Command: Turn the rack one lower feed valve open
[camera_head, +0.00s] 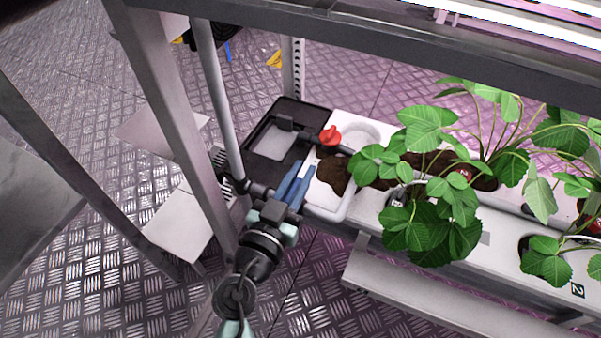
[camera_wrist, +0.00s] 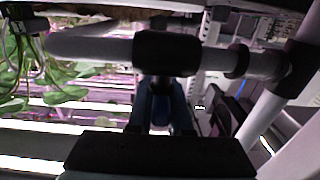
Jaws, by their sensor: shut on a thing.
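My gripper (camera_head: 296,180) has blue fingers and is at the near left corner of the white planter trough, beside the grey feed pipe (camera_head: 217,90). In the wrist view, my gripper (camera_wrist: 162,88) is shut on the valve handle (camera_wrist: 161,112), a narrow blue piece between the fingers. The black valve body (camera_wrist: 167,53) sits on a grey horizontal pipe just beyond the fingertips. In the head view my fingers and wrist hide the handle. I cannot tell its exact angle.
A red knob (camera_head: 330,136) stands on a black fitting behind my gripper. The white trough (camera_head: 325,201) holds soil and leafy plants (camera_head: 430,230) to the right. A black tray (camera_head: 283,147) lies behind. A grey rack post (camera_head: 175,120) stands close on the left.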

